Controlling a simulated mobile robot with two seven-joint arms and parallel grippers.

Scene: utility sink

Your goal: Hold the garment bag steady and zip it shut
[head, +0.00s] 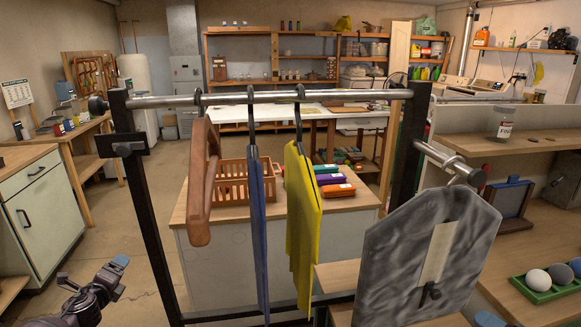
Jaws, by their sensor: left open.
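The grey garment bag (390,262) hangs at the right from a short metal rod on the rack. A pale beige strip runs down its front, with a dark zip pull (432,291) at the strip's lower end. My left gripper (94,274) is open at the lower left, far from the bag and touching nothing visible. A small blue tip (487,319) at the bottom edge, right of the bag, looks like part of my right gripper; the rest is out of frame.
The rack's top rail (350,96) carries a brown wooden hanger (199,185), a blue garment (256,220) and a yellow garment (302,215). Wooden shelves (540,145) stand close at the right, with a green tray of balls (545,290). Floor at the left is open.

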